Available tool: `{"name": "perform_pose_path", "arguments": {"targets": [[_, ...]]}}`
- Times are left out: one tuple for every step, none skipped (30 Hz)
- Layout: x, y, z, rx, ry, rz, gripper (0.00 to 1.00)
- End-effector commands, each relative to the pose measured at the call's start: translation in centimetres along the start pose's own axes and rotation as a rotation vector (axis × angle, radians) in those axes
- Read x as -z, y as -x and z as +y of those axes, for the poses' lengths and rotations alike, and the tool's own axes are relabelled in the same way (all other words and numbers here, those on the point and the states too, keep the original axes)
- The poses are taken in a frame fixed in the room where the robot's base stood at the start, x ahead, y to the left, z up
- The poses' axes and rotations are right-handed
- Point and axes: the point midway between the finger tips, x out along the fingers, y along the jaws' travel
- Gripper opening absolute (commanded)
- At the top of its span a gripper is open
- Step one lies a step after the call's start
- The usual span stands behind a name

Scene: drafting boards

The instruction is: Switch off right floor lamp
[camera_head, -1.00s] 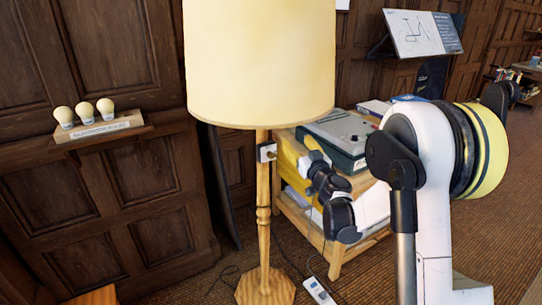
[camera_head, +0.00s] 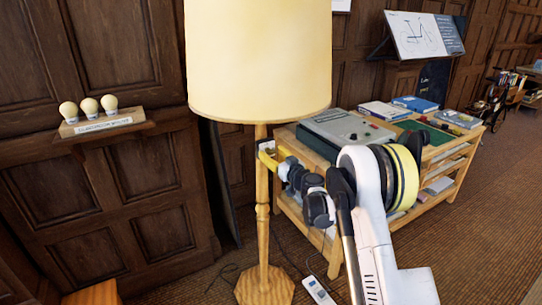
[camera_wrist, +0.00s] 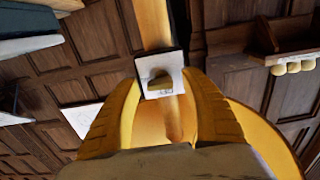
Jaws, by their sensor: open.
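A floor lamp stands in the head view, with a cream shade (camera_head: 258,62), a turned wooden pole (camera_head: 262,215) and a wooden base (camera_head: 264,288). The shade looks bright. In the wrist view a white switch plate (camera_wrist: 172,76) with a dark frame and a brown knob (camera_wrist: 159,82) sits on the pole. My gripper (camera_head: 268,157) has yellow fingers and is at the pole just below the shade. In the wrist view the open fingers (camera_wrist: 161,92) stand on either side of the switch plate. I cannot tell whether they touch the knob.
A wooden table (camera_head: 318,228) with a grey device (camera_head: 346,128) and several books stands right of the lamp, close to my arm. A bulb display (camera_head: 103,125) sits on the panelled wall at left. A power strip (camera_head: 318,290) and cables lie on the carpet.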

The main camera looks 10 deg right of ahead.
Motion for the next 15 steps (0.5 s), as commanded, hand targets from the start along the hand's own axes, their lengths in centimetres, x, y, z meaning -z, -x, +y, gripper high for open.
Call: {"name": "perform_pose_path", "arguments": {"targets": [[-0.05, -0.37, -0.03, 0.000, 0.000, 0.000, 0.53], [-0.01, -0.52, -0.03, 0.000, 0.000, 0.000, 0.53], [0.02, -0.65, -0.03, 0.000, 0.000, 0.000, 0.53], [0.04, -0.71, -0.03, 0.000, 0.000, 0.000, 0.53], [0.05, -0.75, -0.03, 0.000, 0.000, 0.000, 0.53], [0.07, -0.76, -0.03, 0.000, 0.000, 0.000, 0.53], [0.08, -0.76, -0.02, -0.001, 0.000, 0.000, 0.53], [0.08, -0.75, -0.02, -0.001, 0.000, 0.000, 0.53], [0.08, -0.75, -0.02, -0.001, 0.000, 0.000, 0.53], [0.09, -0.74, -0.02, -0.001, 0.000, 0.000, 0.53], [0.09, -0.74, -0.02, -0.001, 0.000, 0.000, 0.53], [0.08, -0.73, -0.02, -0.001, 0.000, 0.000, 0.42], [0.08, -0.73, -0.02, -0.001, 0.000, 0.000, 0.33], [0.08, -0.73, -0.02, -0.001, 0.000, 0.000, 0.24], [0.08, -0.73, -0.02, -0.001, 0.000, 0.000, 0.12]]}}
